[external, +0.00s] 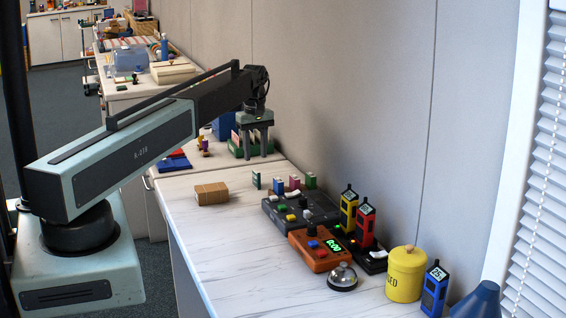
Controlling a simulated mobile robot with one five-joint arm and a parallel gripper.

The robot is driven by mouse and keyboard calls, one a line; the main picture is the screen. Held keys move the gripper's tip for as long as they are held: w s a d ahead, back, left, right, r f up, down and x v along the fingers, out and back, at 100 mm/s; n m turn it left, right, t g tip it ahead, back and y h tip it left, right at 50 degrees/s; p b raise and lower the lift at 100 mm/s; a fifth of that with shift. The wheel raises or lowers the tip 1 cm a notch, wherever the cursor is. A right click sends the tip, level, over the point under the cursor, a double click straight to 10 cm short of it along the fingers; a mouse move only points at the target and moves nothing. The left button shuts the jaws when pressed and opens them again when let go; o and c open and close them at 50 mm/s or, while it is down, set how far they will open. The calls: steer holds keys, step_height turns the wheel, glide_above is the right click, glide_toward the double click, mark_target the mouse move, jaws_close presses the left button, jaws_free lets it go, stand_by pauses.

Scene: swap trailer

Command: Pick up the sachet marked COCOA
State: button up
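No label reading COCOA is legible in the external view, so I cannot tell which item is the cocoa sachet. Small coloured packets stand in a green-sided box (236,153) at the far end of the white counter, partly hidden by my gripper. My gripper (256,157) points down at this box, with its two fingers apart. I see nothing held between them, though the gap is small in the picture. Whether the fingers touch the packets or the box is unclear.
Nearer on the counter (200,250) are a cardboard box (211,194), a dark panel (300,213) with small coloured blocks, an orange timer box (319,250), a bell (342,277), yellow, red and blue handsets, and a yellow canister (406,274). The counter's left front is clear. A wall bounds the right.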

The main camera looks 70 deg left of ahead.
mark_target(256, 171)
step_height(256, 171, down, 2)
steer(key=shift+d+f+b, duration=0.1)
steer(key=shift+b, duration=1)
step_height(256, 171, down, 6)
steer(key=b, duration=0.5)
steer(key=shift+b, duration=0.4)
steer(key=shift+r, duration=0.25)
jaws_close()
